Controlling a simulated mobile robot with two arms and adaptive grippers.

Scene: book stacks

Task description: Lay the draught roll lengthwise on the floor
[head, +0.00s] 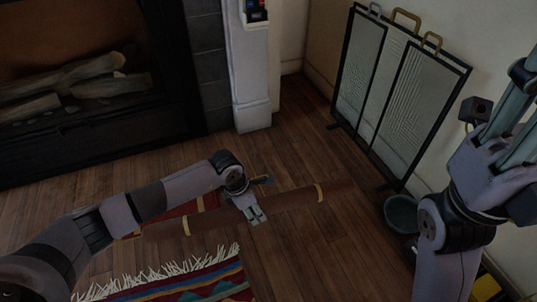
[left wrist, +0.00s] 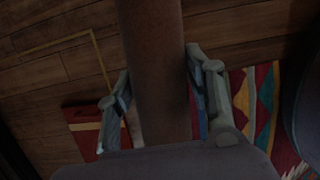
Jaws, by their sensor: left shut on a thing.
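The draught roll is a long brown tube with yellow bands (head: 290,200). In the head view it lies slantwise low over the wooden floor, its right end towards the standing screen. My left gripper (head: 254,211) is shut on it near its middle. In the left wrist view the roll (left wrist: 155,70) runs between the two fingers of my left gripper (left wrist: 160,100). I cannot tell whether the roll touches the floor. My right gripper (head: 508,122) is raised at the right edge, partly cut off, and its opening is unclear.
A striped, fringed rug (head: 185,280) lies in front. A red flat thing (left wrist: 85,128) lies on the floor beside the roll. A framed screen (head: 400,90) stands against the right wall, with a dark bowl (head: 401,214) near it. A fireplace (head: 90,90) is at the back left.

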